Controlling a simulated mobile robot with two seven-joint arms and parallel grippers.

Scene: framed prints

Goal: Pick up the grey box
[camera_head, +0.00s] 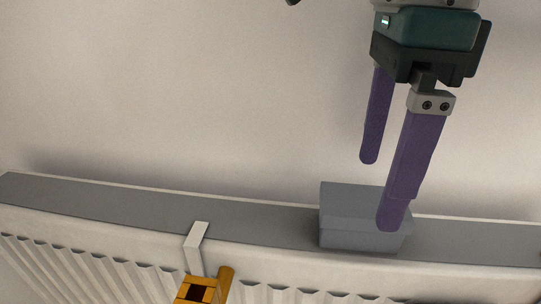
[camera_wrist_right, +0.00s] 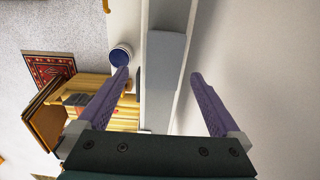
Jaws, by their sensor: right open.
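The grey box (camera_head: 348,218) sits on the flat grey top of a radiator against the wall, in the lower right of the head view. It also shows in the right wrist view (camera_wrist_right: 165,62), ahead and between the two fingers. My right gripper (camera_head: 378,193) is open, with long purple fingers pointing down. In the head view one finger overlaps the box's right part and the other tip is behind and above it. I cannot tell whether a finger touches the box. The right wrist view shows the gripper (camera_wrist_right: 160,76) empty. My left gripper is not in view.
The white ribbed radiator (camera_head: 100,235) runs along the wall, and its top (camera_head: 110,205) is clear left of the box. A yellow-brown wooden object (camera_head: 203,290) stands in front. The wrist view shows a blue-and-white round container (camera_wrist_right: 121,55) and a red patterned rug (camera_wrist_right: 48,70).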

